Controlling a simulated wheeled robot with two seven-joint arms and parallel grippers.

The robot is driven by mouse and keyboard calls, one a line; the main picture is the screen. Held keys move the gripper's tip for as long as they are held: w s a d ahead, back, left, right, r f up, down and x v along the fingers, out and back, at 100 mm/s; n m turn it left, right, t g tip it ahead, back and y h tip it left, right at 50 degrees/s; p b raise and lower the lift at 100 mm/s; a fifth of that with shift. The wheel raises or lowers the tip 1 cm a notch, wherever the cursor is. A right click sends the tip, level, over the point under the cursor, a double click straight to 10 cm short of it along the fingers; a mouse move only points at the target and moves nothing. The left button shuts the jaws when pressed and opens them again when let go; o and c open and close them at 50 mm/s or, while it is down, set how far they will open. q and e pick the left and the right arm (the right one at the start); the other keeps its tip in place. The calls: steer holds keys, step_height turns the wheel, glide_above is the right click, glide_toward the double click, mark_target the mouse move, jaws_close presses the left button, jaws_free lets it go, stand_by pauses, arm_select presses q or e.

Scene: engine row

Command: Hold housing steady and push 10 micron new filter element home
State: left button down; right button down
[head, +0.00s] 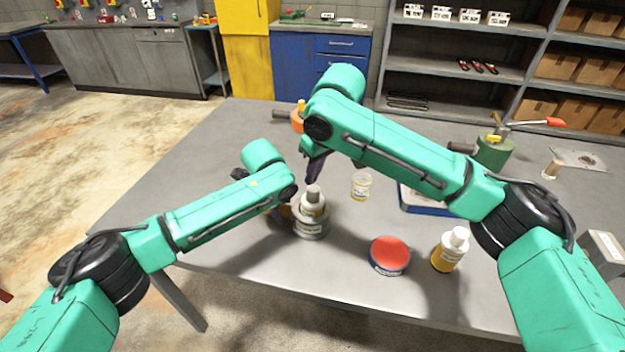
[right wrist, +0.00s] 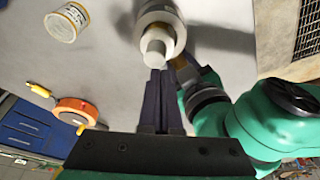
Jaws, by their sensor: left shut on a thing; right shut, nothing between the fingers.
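The housing (head: 311,229) is a grey labelled cup standing upright on the table. The white filter element (head: 312,209) with a grey top stands upright in it, its upper part showing above the rim. My left gripper (head: 289,211) is at the housing's left side, shut on it, its fingers largely hidden by my arm. My right gripper (head: 310,181) is shut and empty, pointing down at the element's top. In the right wrist view its fingertips (right wrist: 157,72) are close to the pale round top (right wrist: 154,46); I cannot tell whether they touch.
A small labelled jar (head: 361,187) stands to the right of the housing. A red-topped can (head: 390,255) and a white-capped bottle (head: 450,249) stand at the front right. A blue tray (head: 420,208) lies partly under my right arm. The left of the table is clear.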

mark_target(312, 190)
steer(key=v, duration=1.2)
steer(key=x, duration=1.4)
steer(key=shift+s+d+f, duration=0.1)
steer(key=shift+s+d, duration=0.1)
steer(key=shift+s, duration=0.1)
steer(key=shift+f, duration=0.35)
steer(key=shift+d+f, duration=0.1)
steer(key=shift+f, duration=0.05)
step_height(312, 190, up, 2)
steer(key=shift+r, duration=0.55)
